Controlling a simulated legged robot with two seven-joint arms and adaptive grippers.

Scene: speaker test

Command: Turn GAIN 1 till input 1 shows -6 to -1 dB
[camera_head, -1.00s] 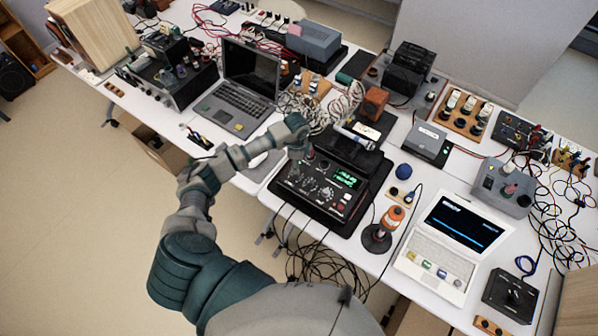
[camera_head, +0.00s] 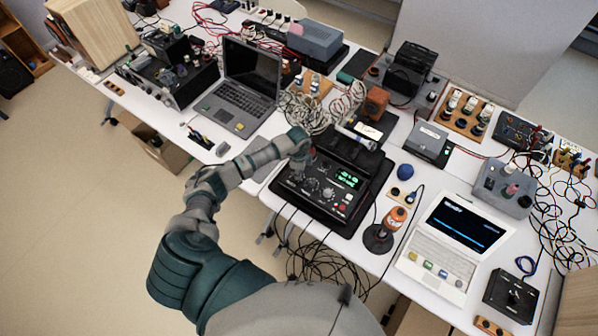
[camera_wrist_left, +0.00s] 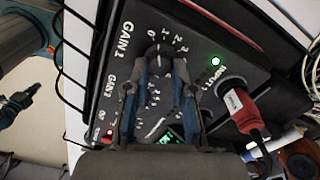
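The black mixer (camera_head: 322,195) with a lit green display (camera_head: 348,180) lies on the table in the head view. In the wrist view the black GAIN 1 knob (camera_wrist_left: 158,52) sits in its ring of white numbers beside the GAIN 1 label (camera_wrist_left: 127,40). My left gripper (camera_wrist_left: 160,68) reaches down to the panel, its two blue-padded fingers on either side of this knob. Whether they press on it is unclear. In the head view the left gripper (camera_head: 301,168) is over the mixer's upper left corner. The display's reading is too small to make out. My right gripper is out of view.
A red plug (camera_wrist_left: 242,110) stands in the panel near the fingers, beside a green light (camera_wrist_left: 215,61). A grey laptop (camera_head: 240,100) is behind left, an orange-and-black item (camera_head: 392,218) and a white laptop (camera_head: 450,245) to the right. Cables hang below the mixer.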

